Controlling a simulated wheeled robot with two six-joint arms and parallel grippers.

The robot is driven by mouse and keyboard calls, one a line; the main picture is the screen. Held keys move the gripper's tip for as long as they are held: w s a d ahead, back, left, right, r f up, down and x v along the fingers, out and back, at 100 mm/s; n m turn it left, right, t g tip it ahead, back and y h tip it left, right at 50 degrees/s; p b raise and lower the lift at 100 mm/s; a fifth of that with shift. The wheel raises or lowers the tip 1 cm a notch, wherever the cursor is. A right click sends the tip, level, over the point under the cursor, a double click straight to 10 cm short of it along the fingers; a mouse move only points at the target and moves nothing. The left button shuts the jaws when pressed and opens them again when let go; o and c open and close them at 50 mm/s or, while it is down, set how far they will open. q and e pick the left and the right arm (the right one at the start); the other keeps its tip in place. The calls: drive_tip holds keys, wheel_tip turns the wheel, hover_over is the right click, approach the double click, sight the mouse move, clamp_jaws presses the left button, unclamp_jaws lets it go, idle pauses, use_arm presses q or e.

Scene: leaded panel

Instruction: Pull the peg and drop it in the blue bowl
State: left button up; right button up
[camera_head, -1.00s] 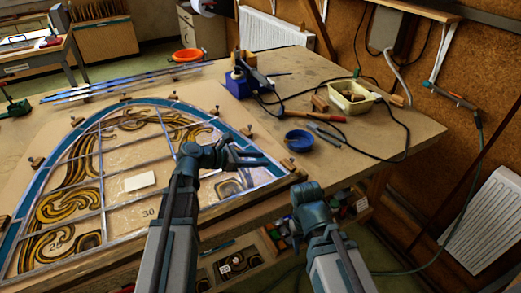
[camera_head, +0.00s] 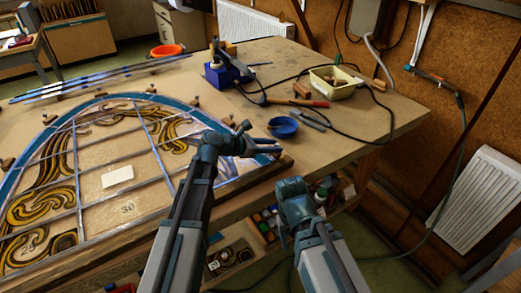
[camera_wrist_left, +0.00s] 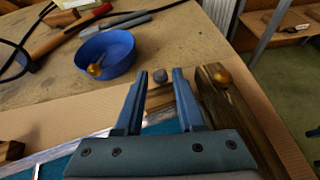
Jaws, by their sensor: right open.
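My left gripper (camera_head: 277,146) is over the panel's near right corner, just short of the blue bowl (camera_head: 283,128). In the left wrist view its fingers (camera_wrist_left: 164,73) are apart. A brass-knobbed peg (camera_wrist_left: 221,77) stands at the wooden strip, right of the fingers. In the wrist view the bowl (camera_wrist_left: 106,55) holds a brass-knobbed piece (camera_wrist_left: 95,70). My right gripper (camera_head: 283,238) is low in front of the bench edge, open.
The leaded panel (camera_head: 118,177) fills the bench's left part, with several pegs around its arch. Behind the bowl lie tools (camera_head: 313,123), a red-handled hammer (camera_head: 300,103), a cream tub (camera_head: 335,78) and a black cable. An orange bowl (camera_head: 166,51) stands farther back.

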sight(277, 144)
use_arm(q)
drive_tip(key=shift+x, duration=1)
drive_tip(key=shift+c, duration=0.3)
clamp_jaws()
drive_tip(key=shift+c, duration=1.6)
unclamp_jaws()
clamp_jaws()
drive_tip(key=shift+r, duration=0.1)
drive_tip(key=shift+r+p, duration=1.55)
drive_tip(key=shift+r, duration=0.1)
drive_tip(key=shift+r, duration=0.1)
